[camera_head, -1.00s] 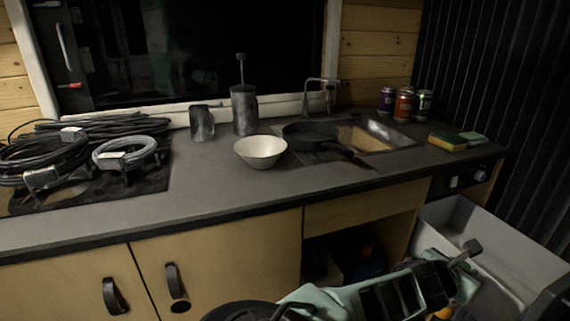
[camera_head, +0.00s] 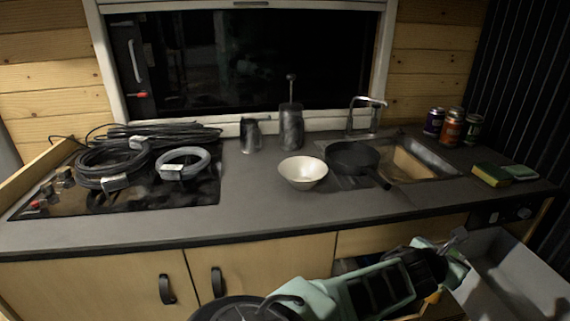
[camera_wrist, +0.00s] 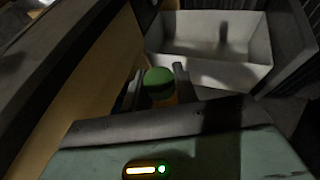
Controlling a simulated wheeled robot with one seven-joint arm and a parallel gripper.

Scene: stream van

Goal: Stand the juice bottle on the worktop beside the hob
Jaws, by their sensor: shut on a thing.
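The juice bottle (camera_wrist: 160,84) shows in the wrist view as a green cap over a yellow-orange part. My gripper (camera_wrist: 158,88) is shut on it, with a finger on either side. The rest of the bottle is hidden. In the head view my gripper (camera_head: 452,245) is low at the right, in front of the counter's front edge; the bottle cannot be clearly made out there. The black hob (camera_head: 120,200) is at the left end of the grey worktop (camera_head: 245,210), with coiled cables (camera_head: 125,160) lying on it.
Right of the hob the worktop is bare up to a white bowl (camera_head: 303,172). A dark pan (camera_head: 352,157) sits by the sink (camera_head: 415,160). A metal mug (camera_head: 250,136) and canister (camera_head: 291,128) stand at the back. A grey bin (camera_head: 510,275) is at lower right.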

